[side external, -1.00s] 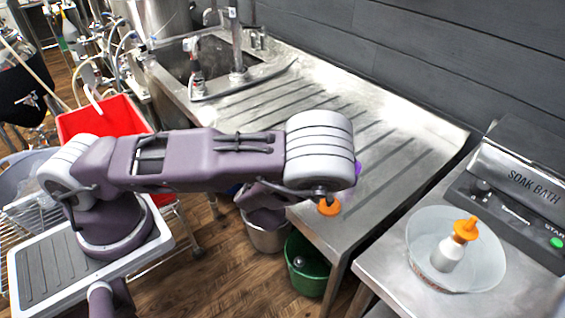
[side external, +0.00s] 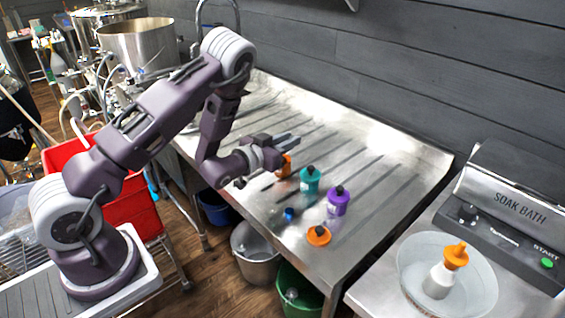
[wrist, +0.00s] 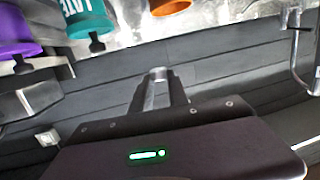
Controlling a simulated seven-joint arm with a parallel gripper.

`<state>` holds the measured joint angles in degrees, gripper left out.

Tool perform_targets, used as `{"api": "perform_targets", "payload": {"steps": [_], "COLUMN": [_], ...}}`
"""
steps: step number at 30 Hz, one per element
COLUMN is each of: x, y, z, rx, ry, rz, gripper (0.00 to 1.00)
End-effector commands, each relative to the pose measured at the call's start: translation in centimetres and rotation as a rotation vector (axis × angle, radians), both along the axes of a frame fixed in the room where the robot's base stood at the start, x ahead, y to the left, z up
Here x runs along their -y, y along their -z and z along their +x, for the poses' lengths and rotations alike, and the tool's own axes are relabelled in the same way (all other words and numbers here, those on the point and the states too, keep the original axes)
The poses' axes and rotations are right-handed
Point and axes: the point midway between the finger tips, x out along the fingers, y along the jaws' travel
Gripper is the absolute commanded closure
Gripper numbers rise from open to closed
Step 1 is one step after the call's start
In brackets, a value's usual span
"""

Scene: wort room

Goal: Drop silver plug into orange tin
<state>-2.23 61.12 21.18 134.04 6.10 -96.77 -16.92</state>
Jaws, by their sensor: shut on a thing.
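My gripper (side external: 297,140) is level above the steel bench in the side view. In the wrist view its fingers are shut on the silver plug (wrist: 158,75), a small grey piece at the fingertips. I cannot make the plug out in the side view. The orange tin (side external: 284,168) stands on the bench just below and beside the fingers, partly hidden by them. Its rounded orange end (wrist: 168,6) shows at the top edge of the wrist view, apart from the plug. Whether its mouth is open I cannot tell.
A teal tin (side external: 310,182) and a purple tin (side external: 338,203), both with black knobs, stand right of the orange tin. A low orange piece (side external: 319,236) and a small blue piece (side external: 289,214) lie nearer the front edge. A bowl (side external: 402,275) holds a white bottle (side external: 440,280).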

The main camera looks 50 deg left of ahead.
Motion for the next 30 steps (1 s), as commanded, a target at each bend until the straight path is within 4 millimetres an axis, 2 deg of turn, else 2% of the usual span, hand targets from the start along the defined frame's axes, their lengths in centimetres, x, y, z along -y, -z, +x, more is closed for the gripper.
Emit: {"api": "perform_targets", "payload": {"steps": [1, 3, 8, 21, 30], "x": [-1.0, -1.5, -2.0, -1.9, -1.9], "y": [-1.4, -2.6, -4.0, 1.5, 2.0], "z": [0.0, -0.3, -0.9, -0.9, -0.9], "rx": [0.008, 0.005, -0.003, -0.008, -0.006], "ry": [0.032, 0.086, 0.152, 0.16, 0.16], "rz": [0.001, 0.002, 0.001, -0.003, -0.003], "gripper": [1.0, 1.0, 1.0, 1.0, 1.0]}}
